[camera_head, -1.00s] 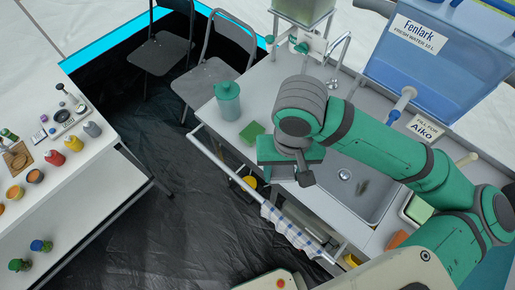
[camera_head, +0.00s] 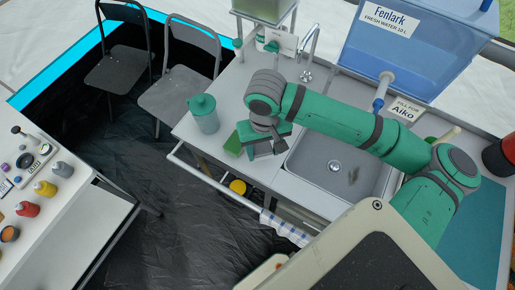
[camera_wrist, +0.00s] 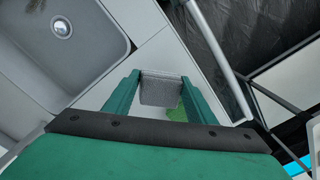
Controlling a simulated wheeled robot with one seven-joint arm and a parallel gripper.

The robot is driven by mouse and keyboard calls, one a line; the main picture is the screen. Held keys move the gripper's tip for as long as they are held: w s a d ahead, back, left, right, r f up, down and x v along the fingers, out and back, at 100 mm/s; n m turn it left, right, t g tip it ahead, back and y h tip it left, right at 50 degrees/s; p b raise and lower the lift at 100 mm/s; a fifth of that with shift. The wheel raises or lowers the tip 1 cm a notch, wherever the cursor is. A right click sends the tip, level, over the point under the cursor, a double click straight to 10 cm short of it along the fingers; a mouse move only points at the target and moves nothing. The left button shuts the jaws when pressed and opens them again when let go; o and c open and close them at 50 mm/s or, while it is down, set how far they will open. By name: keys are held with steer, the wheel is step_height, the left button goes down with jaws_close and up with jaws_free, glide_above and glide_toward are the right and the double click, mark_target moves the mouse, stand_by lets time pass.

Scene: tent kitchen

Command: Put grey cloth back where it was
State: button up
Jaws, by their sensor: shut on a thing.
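The grey cloth (camera_wrist: 160,90) shows in the wrist view as a small folded grey piece between my two green fingers. My gripper (camera_wrist: 161,78) is shut on it. In the head view my gripper (camera_head: 264,143) is over the counter, between the sink and a green cloth or sponge (camera_head: 233,144). The grey cloth is mostly hidden there by the hand. I cannot tell whether the grey cloth touches the counter.
A teal lidded jug (camera_head: 204,115) stands on the counter left of my gripper. The sink (camera_head: 322,183) is to the right. A rail (camera_head: 205,172) runs along the counter's front edge, with a checked towel (camera_head: 284,228) on it. A blue water tank (camera_head: 405,50) stands behind.

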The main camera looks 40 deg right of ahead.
mark_target(262, 154)
steer(key=shift+w+d+f, duration=0.15)
steer(key=shift+w+f, duration=0.05)
steer(key=shift+f, duration=0.25)
steer(key=shift+w+d+f, duration=0.1)
steer(key=shift+w+f, duration=0.1)
steer(key=shift+f, duration=0.4)
steer(key=shift+w+f, duration=0.15)
steer(key=shift+f, duration=0.85)
steer(key=shift+s, duration=0.25)
steer(key=shift+f, duration=0.15)
steer(key=o, duration=1.2)
steer(key=shift+w, duration=0.15)
steer(key=shift+w, duration=0.1)
